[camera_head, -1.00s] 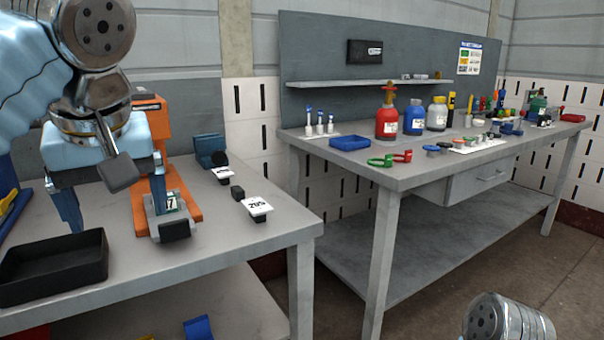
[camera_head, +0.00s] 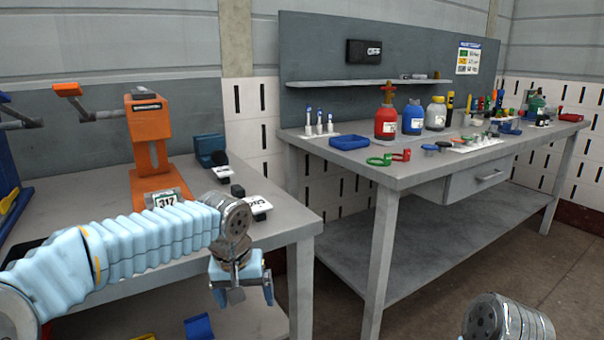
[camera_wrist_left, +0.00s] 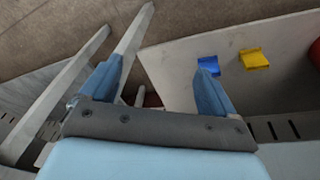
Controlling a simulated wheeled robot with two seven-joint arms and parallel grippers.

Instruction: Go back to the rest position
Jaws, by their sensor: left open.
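My left gripper (camera_head: 241,292) hangs in front of the near edge of the left table (camera_head: 275,232), pointing down, with its two blue fingers apart and nothing between them. In the left wrist view the open left gripper (camera_wrist_left: 158,85) shows both blue fingers spread, with the floor, table legs and lower shelf beyond. My left arm reaches in from the lower left, across the front of the table. Of my right arm only a metal link shows at the bottom right of the head view; its gripper is not seen.
An orange stand (camera_head: 150,140) with a "317" display is on the left table. White labelled devices (camera_head: 257,205) sit near its right edge. The right workbench (camera_head: 390,172) carries a red bottle (camera_head: 387,121), a blue tray (camera_head: 349,142) and small parts. A blue bracket (camera_head: 199,327) lies on the lower shelf.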

